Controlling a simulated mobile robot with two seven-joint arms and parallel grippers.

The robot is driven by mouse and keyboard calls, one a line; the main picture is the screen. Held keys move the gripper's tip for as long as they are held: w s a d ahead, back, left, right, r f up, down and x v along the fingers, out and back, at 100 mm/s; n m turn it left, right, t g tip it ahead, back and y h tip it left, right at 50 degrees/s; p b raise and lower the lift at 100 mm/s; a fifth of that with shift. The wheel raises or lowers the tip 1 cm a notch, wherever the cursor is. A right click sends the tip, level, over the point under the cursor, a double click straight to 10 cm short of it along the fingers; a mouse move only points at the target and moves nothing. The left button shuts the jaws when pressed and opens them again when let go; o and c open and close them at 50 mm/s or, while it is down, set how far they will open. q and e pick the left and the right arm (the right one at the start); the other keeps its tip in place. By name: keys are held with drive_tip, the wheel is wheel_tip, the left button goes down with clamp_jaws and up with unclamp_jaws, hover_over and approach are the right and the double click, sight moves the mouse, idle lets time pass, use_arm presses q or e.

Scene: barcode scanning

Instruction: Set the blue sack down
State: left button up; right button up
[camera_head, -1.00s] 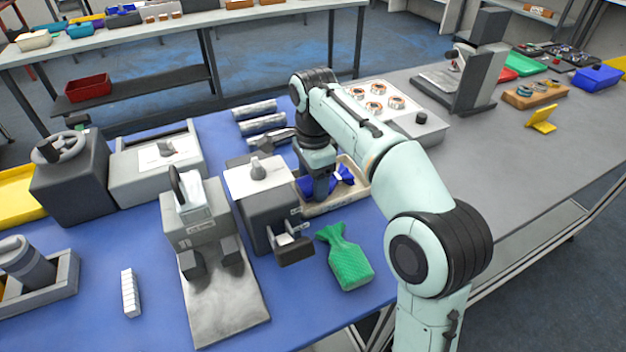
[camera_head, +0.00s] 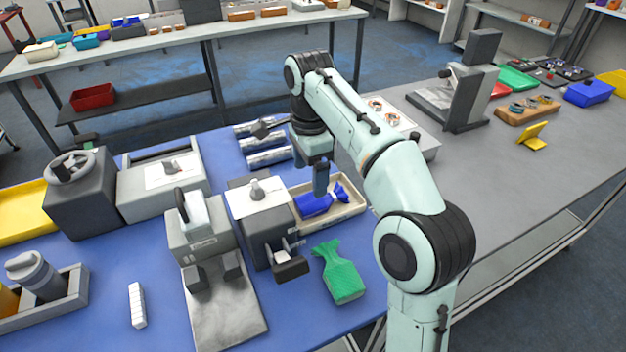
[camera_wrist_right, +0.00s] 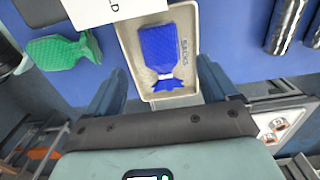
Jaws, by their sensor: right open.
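The blue sack (camera_head: 316,204) lies in a shallow beige tray (camera_head: 352,210) on the blue mat. In the right wrist view the blue sack (camera_wrist_right: 160,50) lies flat in the tray (camera_wrist_right: 127,38), its tied neck toward my gripper. My right gripper (camera_head: 321,180) is over the tray, apart from the sack. In the right wrist view its two fingers (camera_wrist_right: 160,92) are spread wide, one to each side of the tray, with nothing between them. My left gripper is not in view.
A green sack (camera_head: 341,275) lies on the mat in front of the tray. A grey machine with a white top (camera_head: 258,200) stands close to the tray's left. Metal cylinders (camera_head: 268,157) lie behind it. A grey stand (camera_head: 470,90) is farther right.

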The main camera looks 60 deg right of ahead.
drive_tip(key=shift+r+p, duration=0.8)
drive_tip(key=shift+r, duration=1.15)
